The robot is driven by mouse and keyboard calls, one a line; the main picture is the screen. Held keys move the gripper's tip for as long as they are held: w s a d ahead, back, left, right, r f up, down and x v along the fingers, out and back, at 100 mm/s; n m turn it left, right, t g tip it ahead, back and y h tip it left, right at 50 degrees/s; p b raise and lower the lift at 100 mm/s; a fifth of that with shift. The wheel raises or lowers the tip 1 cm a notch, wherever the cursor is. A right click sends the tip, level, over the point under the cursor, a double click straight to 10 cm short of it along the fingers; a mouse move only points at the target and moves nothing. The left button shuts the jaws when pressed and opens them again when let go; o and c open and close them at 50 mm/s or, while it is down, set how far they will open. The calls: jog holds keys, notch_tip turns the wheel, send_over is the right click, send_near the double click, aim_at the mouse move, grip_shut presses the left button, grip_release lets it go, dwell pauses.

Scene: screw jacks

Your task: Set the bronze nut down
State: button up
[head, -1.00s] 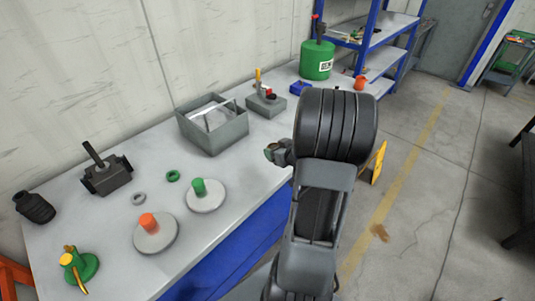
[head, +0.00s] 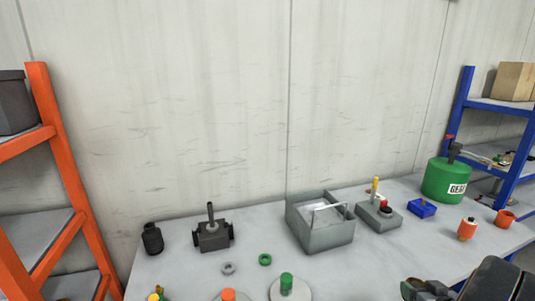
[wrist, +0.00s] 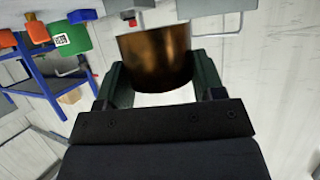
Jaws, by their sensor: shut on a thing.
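The bronze nut (wrist: 155,58) fills the upper middle of the wrist view, a shiny brown round body. My gripper (wrist: 160,76) is shut on it, one dark green finger at each side. In the head view my gripper (head: 425,290) is at the lower right, over the front of the bench. The nut cannot be made out there.
On the grey workbench (head: 190,275) stand a grey bin (head: 325,238), a black vise-like block (head: 212,235), a green ring (head: 265,259), a grey ring (head: 229,268) and posts on discs. A green canister (head: 445,182) stands right. Bare bench lies right of the discs.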

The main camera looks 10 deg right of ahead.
jog(key=w+a+n+y, duration=0.1)
jog(key=w+a, duration=0.9)
jog(key=w, duration=0.1)
jog(key=w+a+n+y, duration=0.2)
jog(key=w+a, duration=0.1)
jog(key=a, duration=0.6)
jog(key=w+a+n+y, duration=0.2)
jog(key=a+y, duration=0.1)
jog(key=a, duration=0.7)
jog(key=s+d+m+h, duration=0.1)
jog(key=s+d+h, duration=0.1)
jog(key=s+d, duration=0.3)
jog(key=s+d+m+h, duration=0.2)
jog(key=s+d, duration=0.3)
jog(key=d, duration=0.9)
jog(key=s+d+m+h, duration=0.2)
jog(key=s+d, duration=0.3)
jog(key=d, duration=0.5)
jog(key=shift+d+r, duration=0.1)
jog(key=shift+s+a+n+y, duration=0.5)
jog(key=shift+s+a+y, duration=0.15)
jog(key=shift+a, duration=0.2)
jog(key=shift+w+a, duration=0.1)
jog(key=shift+a, duration=0.45)
